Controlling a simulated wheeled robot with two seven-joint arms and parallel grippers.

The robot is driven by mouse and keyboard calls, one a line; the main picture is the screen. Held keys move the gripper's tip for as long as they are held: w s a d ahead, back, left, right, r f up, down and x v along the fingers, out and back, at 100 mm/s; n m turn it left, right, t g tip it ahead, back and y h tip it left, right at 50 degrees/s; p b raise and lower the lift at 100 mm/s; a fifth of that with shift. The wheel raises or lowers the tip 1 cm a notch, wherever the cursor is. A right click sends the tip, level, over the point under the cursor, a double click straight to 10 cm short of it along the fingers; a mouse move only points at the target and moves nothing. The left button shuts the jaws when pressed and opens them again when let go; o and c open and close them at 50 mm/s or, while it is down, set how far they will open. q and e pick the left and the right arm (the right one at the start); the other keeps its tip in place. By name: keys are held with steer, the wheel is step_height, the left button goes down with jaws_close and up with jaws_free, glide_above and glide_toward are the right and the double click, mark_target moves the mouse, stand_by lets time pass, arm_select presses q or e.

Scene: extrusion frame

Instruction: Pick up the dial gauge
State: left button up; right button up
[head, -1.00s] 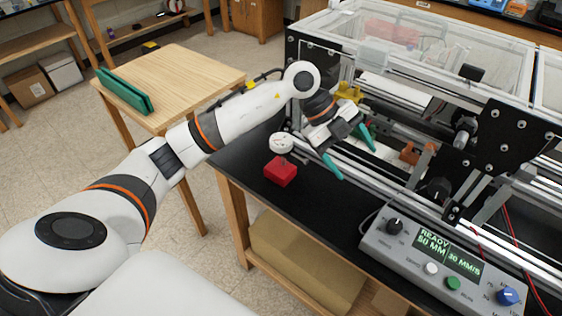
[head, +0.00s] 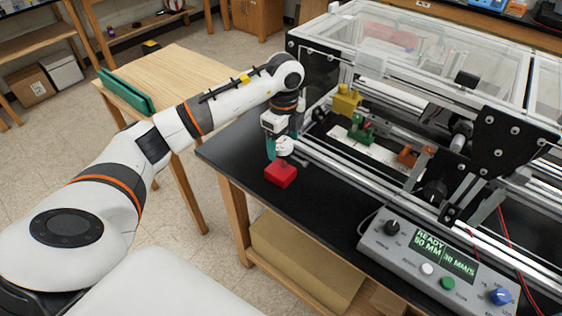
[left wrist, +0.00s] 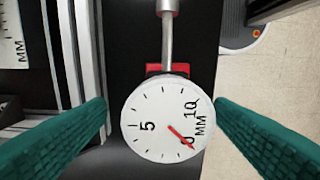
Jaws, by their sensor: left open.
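The dial gauge (left wrist: 164,120) shows in the left wrist view as a round white face with black marks and a red needle, joined to a silver rod. In the head view the dial gauge (head: 285,146) stands just behind the red block (head: 281,173), partly hidden by my left gripper. My left gripper (head: 284,157) points down over the gauge from above. In the left wrist view its two teal fingers (left wrist: 163,122) are spread, one on each side of the dial, with nothing visibly clamped. My right gripper is not in view.
The metal rails of the extrusion frame (head: 365,188) run close to the right of the gauge. A control box (head: 430,262) with a lit display stands at the front right. The black bench top (head: 238,160) is clear left of the gauge. A wooden table (head: 185,75) stands behind my left arm.

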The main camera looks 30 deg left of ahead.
arm_select(q)
steer(key=f, duration=0.1)
steer(key=f+p, duration=0.1)
steer(key=f, duration=0.1)
steer(key=shift+s+d+f+p, duration=0.1)
steer(key=shift+s+f+p, duration=0.2)
steer(key=shift+f+p, duration=0.05)
steer(key=shift+f, duration=0.45)
steer(key=c, duration=1.2)
steer(key=shift+w, duration=0.1)
steer(key=shift+c, duration=1.2)
steer(key=shift+r, duration=0.15)
